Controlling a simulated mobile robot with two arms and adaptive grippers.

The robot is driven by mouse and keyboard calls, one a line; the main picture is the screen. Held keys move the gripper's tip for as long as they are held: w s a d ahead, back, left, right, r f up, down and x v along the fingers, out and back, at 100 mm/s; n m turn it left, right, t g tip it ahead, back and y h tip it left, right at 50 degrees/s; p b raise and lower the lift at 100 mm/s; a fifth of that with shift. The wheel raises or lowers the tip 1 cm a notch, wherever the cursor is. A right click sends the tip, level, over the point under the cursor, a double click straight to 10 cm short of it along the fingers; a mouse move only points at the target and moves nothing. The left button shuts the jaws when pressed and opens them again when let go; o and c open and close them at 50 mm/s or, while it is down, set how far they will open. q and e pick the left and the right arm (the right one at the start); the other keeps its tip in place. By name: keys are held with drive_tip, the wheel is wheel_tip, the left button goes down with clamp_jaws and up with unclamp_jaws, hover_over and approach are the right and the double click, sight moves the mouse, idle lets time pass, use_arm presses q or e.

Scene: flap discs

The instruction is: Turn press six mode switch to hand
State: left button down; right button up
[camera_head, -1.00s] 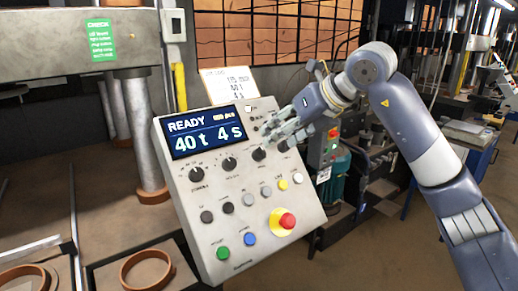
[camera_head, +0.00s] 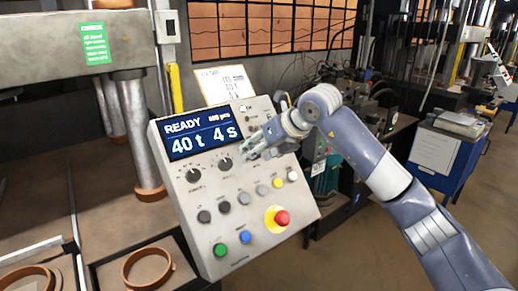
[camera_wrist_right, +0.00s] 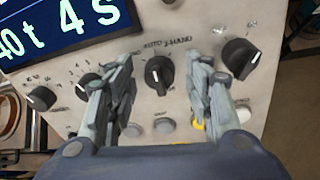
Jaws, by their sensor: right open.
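The mode switch (camera_wrist_right: 158,73) is a black rotary knob under the printed words "AUTO" and "2-HAND" in the right wrist view. In the head view my right gripper (camera_head: 262,148) is over the upper right of the tilted control panel (camera_head: 195,220) and hides this knob. My left gripper is not in view.
A display (camera_head: 200,136) reads READY, 40 t, 4 s. Other black knobs (camera_head: 192,175) flank the switch. Below are several push buttons and a red emergency stop (camera_head: 281,217) on yellow. A press column (camera_head: 134,130) stands left; a blue cabinet (camera_head: 440,160) stands right.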

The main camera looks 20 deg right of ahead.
drive_tip(key=c, duration=1.1)
drive_tip(key=shift+n, duration=0.3)
drive_tip(key=n+b, duration=0.2)
drive_tip(key=n, duration=0.1)
drive_tip(key=n+h+b, duration=0.1)
drive_tip(key=n+b, duration=0.1)
drive_tip(key=n, duration=0.2)
drive_tip(key=shift+a+r+n, duration=0.1)
drive_tip(key=shift+n, duration=0.3)
drive_tip(key=o, duration=1.1)
